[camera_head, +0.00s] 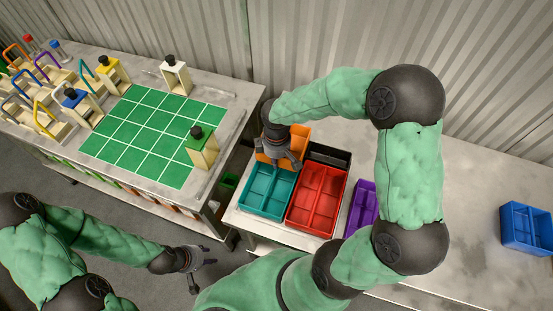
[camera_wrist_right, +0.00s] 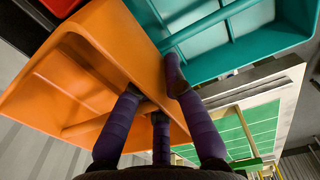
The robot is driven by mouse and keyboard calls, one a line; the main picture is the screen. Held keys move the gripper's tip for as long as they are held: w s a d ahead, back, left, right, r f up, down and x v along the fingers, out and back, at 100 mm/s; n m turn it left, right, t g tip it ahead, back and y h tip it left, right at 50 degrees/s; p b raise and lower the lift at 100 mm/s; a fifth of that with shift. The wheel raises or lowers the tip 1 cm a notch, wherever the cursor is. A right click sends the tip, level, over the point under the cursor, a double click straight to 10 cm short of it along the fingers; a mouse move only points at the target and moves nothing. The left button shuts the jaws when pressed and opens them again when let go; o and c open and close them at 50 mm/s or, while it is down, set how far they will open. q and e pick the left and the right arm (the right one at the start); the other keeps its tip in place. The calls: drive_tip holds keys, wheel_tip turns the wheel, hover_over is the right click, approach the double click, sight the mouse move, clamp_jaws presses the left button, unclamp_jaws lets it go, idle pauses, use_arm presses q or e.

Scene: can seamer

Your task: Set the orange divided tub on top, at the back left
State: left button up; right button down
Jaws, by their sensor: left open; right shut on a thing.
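The orange divided tub (camera_head: 301,139) is at the back left of the group of tubs, partly hidden by my right gripper (camera_head: 281,161). In the right wrist view the orange tub (camera_wrist_right: 125,45) fills the left and middle, with the fingers closed on one of its walls. The teal divided tub (camera_head: 267,191) lies just in front of it; it also shows in the right wrist view (camera_wrist_right: 235,45). I cannot tell whether the orange tub rests on a surface or hangs slightly above it. My left gripper (camera_head: 196,265) is open and empty, low in front of the green-grid table.
A red divided tub (camera_head: 318,198) and a black tub (camera_head: 328,155) sit right of the orange and teal ones. A purple tub (camera_head: 362,205) is partly behind my right arm. A blue tub (camera_head: 526,228) stands far right. Small carriers crowd the left table around the green grid (camera_head: 152,135).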

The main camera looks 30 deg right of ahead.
drive_tip(key=shift+f, duration=0.3)
drive_tip(key=c, duration=1.3)
unclamp_jaws()
drive_tip(key=shift+r, duration=0.1)
drive_tip(key=shift+r, duration=0.2)
wheel_tip(320, 180, up, 13)
drive_tip(key=p, duration=0.3)
drive_tip(key=shift+f, duration=0.15)
